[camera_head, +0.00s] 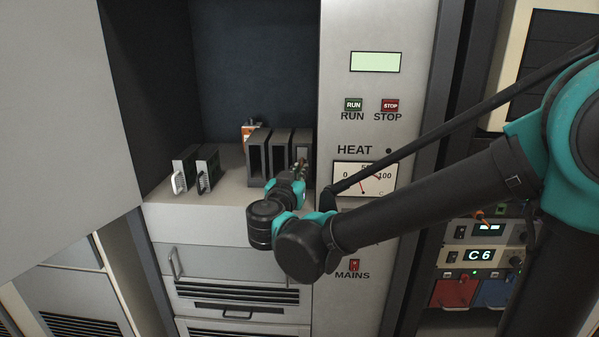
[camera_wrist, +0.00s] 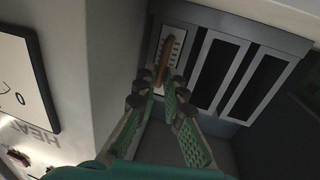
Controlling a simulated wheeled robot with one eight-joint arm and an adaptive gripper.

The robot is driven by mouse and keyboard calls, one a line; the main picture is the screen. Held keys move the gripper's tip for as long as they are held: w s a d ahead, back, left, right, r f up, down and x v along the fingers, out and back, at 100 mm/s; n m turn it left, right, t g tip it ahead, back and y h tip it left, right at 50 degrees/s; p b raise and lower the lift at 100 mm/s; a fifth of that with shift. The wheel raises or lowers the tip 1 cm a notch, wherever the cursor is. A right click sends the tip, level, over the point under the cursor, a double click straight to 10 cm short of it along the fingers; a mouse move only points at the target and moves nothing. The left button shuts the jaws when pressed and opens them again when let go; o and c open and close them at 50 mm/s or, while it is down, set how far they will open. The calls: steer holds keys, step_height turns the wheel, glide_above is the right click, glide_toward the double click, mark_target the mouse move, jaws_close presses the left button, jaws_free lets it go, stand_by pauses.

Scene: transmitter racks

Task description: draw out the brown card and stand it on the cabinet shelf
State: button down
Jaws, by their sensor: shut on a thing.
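The brown card sits in the end slot of a grey rack (camera_wrist: 285,42); its pale front plate (camera_wrist: 176,43) and brown handle (camera_wrist: 164,62) show in the wrist view. My gripper (camera_wrist: 162,84) is shut on this handle. In the head view my gripper (camera_head: 298,171) is in front of the right-hand slot of the rack (camera_head: 258,135) and partly hides the card there. The card's body is hidden inside the slot. The cabinet shelf (camera_head: 226,200) runs below the rack and to its left.
An orange and white object (camera_head: 247,133) is behind the rack. The heat panel (camera_head: 346,210) stands close to my gripper's right.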

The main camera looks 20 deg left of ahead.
steer(key=shift+s, duration=0.2)
steer(key=shift+s+d, duration=0.15)
steer(key=shift+s, duration=0.5)
steer(key=shift+s+d, duration=0.1)
steer(key=shift+s, duration=0.25)
steer(key=shift+s+d, duration=0.1)
steer(key=shift+s, duration=0.2)
steer(key=shift+s+d, duration=0.1)
steer(key=shift+s, duration=0.25)
steer(key=shift+s+d, duration=0.15)
steer(key=shift+s, duration=0.5)
steer(key=shift+s+d, duration=0.15)
steer(key=shift+s, duration=0.45)
steer(key=shift+s+d, duration=0.15)
steer(key=shift+s, duration=0.5)
